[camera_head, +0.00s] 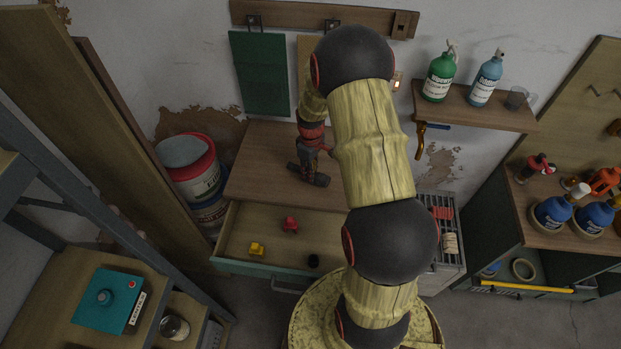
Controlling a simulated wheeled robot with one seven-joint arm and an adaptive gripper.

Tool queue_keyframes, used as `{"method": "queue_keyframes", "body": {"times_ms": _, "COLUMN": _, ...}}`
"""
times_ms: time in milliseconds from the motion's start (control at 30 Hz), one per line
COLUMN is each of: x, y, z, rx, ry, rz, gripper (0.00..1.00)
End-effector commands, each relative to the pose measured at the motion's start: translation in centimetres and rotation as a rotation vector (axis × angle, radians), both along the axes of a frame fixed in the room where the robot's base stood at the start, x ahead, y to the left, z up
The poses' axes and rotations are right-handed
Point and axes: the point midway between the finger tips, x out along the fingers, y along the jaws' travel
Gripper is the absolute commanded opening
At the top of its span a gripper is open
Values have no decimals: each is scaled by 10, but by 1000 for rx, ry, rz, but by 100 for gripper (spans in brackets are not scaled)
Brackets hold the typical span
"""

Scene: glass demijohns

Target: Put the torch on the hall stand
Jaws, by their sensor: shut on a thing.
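The torch (321,180) is a dark, short cylinder, lying roughly level in my gripper. My gripper (309,168) points down and is shut on it, with the fingers partly hiding its middle. Both are over the brown wooden top of a cabinet, likely the hall stand (257,165), below a wall rail with hooks. I cannot tell whether the torch touches the top or hangs just above it. My arm hides the right part of the top.
The cabinet's drawer (235,235) is open, holding a red toy (290,224), a yellow toy (257,248) and a small black item (313,261). A paint bucket (195,180) stands left. A wall shelf (470,107) with bottles is at right. The cabinet top's left side is clear.

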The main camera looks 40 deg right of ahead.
Motion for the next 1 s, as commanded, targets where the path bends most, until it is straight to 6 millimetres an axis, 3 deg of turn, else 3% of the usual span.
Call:
{"method": "queue_keyframes", "body": {"times_ms": 267, "x": 3, "y": 0, "z": -34, "rx": 2, "ry": 2, "rz": 0, "gripper": 0}}
{"method": "queue_keyframes", "body": {"times_ms": 667, "x": 3, "y": -1, "z": -38, "rx": 0, "ry": 0, "rz": 0, "gripper": 0}}
{"method": "queue_keyframes", "body": {"times_ms": 700, "x": 3, "y": -1, "z": -38, "rx": 1, "ry": 0, "rz": 0, "gripper": 24}}
{"method": "queue_keyframes", "body": {"times_ms": 1000, "x": 3, "y": 0, "z": -37, "rx": 1, "ry": 1, "rz": 0, "gripper": 40}}
